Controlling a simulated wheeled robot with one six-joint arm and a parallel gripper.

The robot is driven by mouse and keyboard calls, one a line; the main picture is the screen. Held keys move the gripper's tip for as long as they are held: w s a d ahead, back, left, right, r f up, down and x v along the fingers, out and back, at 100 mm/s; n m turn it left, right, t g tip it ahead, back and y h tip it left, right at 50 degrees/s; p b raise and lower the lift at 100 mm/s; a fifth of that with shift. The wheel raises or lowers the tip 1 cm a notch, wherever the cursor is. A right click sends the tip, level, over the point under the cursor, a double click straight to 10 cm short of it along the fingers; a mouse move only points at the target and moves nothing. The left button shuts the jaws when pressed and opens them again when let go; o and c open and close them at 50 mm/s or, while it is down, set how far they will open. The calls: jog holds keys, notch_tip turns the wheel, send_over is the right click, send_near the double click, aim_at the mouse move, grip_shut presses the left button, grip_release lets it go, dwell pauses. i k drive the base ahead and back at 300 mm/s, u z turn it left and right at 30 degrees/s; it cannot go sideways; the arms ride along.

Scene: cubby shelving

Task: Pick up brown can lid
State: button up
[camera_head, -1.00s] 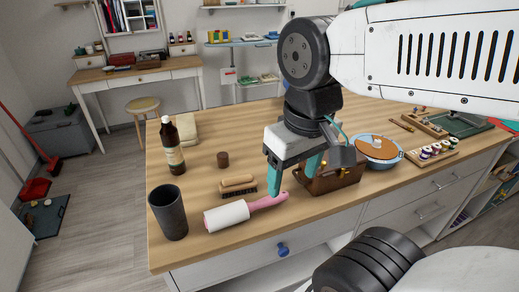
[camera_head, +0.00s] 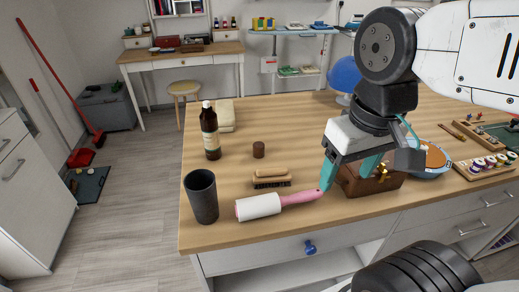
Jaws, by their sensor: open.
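A small dark brown round piece (camera_head: 259,150), the likeliest brown can lid, stands on the wooden table top, behind a wooden brush and right of a brown bottle. My gripper (camera_head: 348,170) is open and empty, its teal fingers pointing down. In the picture it is right of the brown piece and in front of a brown wooden box (camera_head: 372,186), above the front part of the table.
The table is bare between the brown piece and my gripper.

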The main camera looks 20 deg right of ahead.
aim_at(258, 147)
jog(key=k, duration=0.5)
jog(key=u, duration=1)
jog(key=i, duration=0.75)
jog(key=z, duration=1.3)
